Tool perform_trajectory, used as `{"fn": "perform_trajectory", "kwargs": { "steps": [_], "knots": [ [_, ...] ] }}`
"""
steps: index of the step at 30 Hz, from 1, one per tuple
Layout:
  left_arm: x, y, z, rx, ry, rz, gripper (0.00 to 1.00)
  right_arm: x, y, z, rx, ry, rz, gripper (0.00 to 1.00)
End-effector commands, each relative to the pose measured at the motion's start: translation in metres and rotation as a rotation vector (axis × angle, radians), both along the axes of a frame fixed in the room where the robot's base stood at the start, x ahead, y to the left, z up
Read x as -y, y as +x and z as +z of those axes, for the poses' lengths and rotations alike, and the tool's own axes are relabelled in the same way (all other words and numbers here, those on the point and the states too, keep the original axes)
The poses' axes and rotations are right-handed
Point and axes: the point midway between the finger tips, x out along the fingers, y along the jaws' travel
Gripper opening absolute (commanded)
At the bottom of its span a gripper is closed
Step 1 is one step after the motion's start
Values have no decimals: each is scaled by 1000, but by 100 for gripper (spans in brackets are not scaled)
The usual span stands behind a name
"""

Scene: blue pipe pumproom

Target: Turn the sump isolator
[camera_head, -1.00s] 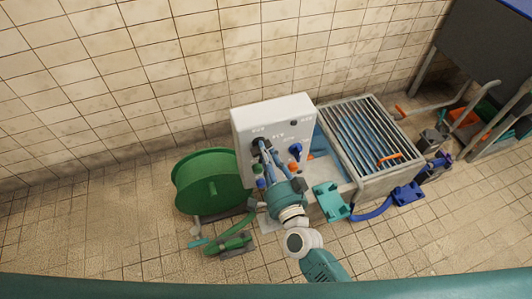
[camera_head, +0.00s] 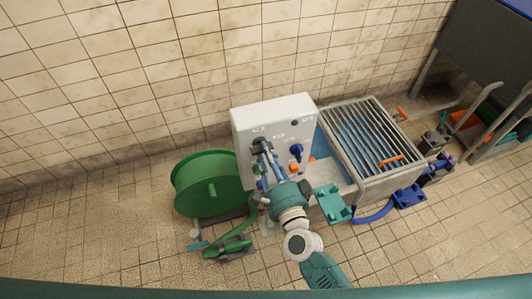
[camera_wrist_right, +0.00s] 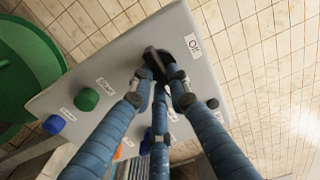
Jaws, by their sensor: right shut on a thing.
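A white control panel (camera_head: 272,112) stands against the tiled wall side. The black handle (camera_wrist_right: 158,64) of a rotary switch sits on its face, at the upper left in the head view (camera_head: 260,146). My right gripper (camera_wrist_right: 163,76) is shut on this handle, with its blue fingers around it. A small label (camera_wrist_right: 194,45) is beside the handle; its text is hard to read. The switch's base is partly hidden by the fingers. My left gripper is not in view.
A blue knob (camera_head: 296,150) is right of the handle; a green knob (camera_wrist_right: 87,99) also sits on the panel. A green hose reel (camera_head: 210,187) stands left, a slatted metal grate (camera_head: 368,132) right. A teal pedal (camera_head: 332,204) is on the floor.

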Motion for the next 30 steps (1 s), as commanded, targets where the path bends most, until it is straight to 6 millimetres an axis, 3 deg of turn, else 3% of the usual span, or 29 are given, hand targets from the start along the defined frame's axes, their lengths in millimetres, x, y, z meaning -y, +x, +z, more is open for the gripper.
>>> {"fn": "perform_trajectory", "kwargs": {
  "steps": [7, 8, 11, 22, 30],
  "knots": [
    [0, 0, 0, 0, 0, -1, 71, 0, -1, -2, -5, 4, 1, 0],
    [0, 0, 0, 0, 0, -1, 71, 0, -1, -2, -5, 4, 1, 18],
    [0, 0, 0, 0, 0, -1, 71, 0, -1, -2, -5, 3, 1, 35],
    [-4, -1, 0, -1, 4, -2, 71, 1, -6, -1, -3, 1, 0, 35],
    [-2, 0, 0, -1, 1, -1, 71, 17, -52, -2, -5, -1, 2, 35]
  ]
}}
